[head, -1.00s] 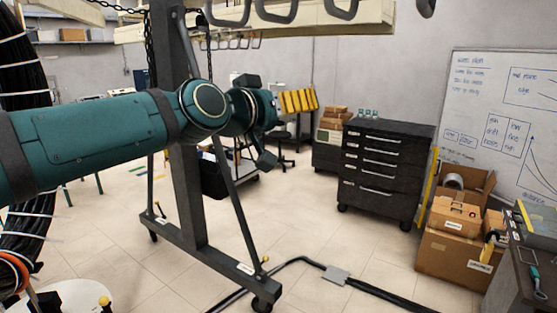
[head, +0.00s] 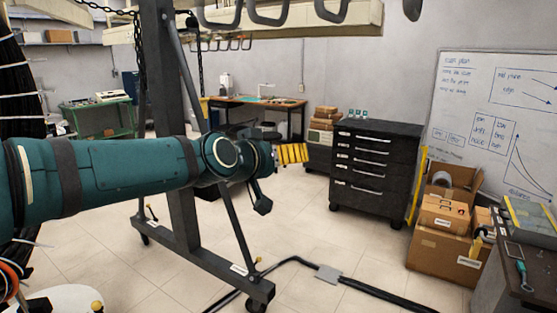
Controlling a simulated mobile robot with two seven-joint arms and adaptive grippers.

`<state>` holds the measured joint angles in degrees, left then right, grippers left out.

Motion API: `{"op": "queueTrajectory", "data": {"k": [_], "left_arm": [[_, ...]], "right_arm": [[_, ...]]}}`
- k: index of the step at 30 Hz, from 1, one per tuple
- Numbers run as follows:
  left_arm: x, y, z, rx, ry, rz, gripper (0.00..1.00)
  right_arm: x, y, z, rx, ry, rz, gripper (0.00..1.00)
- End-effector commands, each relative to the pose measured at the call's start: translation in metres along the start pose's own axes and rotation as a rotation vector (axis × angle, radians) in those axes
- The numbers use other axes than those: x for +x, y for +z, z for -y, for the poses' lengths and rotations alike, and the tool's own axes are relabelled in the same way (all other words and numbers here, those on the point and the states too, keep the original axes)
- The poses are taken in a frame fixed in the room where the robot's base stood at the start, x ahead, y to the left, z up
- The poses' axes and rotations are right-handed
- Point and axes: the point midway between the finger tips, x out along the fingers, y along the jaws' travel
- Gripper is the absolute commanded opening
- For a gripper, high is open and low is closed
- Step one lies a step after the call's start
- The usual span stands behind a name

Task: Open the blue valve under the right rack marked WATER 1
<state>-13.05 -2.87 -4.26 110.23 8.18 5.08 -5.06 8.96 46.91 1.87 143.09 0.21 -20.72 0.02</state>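No blue valve, rack or WATER 1 marking can be made out in the head view. My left arm, teal with dark bands, reaches in from the left across the middle of the picture. At its end, a yellow ribbed part (head: 292,153) shows at my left gripper, partly behind the wrist. Its fingers cannot be told apart, so I cannot tell whether it is open or shut. My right gripper is not in view.
A dark wheeled gantry frame (head: 182,215) stands behind my arm. Beyond are a black drawer cabinet (head: 372,170) and cardboard boxes (head: 440,245). A dark bench (head: 505,275) is at right. Mid-floor is open.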

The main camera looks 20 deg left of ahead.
Motion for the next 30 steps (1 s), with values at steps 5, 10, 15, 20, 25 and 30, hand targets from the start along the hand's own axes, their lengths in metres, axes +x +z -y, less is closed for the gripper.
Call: {"op": "queueTrajectory", "data": {"k": [5, 10, 15, 20, 25, 30], "left_arm": [[0.000, 0.000, 0.000, 0.000, 0.000, 0.000, 0.47], [-0.001, -0.001, 0.000, 0.002, 0.000, -0.004, 0.00], [-0.027, -0.047, -0.005, 0.073, 0.002, -0.156, 0.00], [-0.104, -0.137, -0.029, 0.234, 0.038, -0.495, 0.00], [-0.204, -0.201, -0.069, 0.420, 0.122, -0.819, 0.00], [-0.267, -0.221, -0.098, 0.544, 0.192, -0.986, 0.00]], "right_arm": [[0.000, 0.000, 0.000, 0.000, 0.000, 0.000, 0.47], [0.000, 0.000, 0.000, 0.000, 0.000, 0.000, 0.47], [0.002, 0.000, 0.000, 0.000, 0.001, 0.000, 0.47], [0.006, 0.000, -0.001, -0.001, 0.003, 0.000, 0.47], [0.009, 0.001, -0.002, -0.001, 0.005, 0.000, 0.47], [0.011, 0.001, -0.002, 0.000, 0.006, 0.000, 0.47]]}}
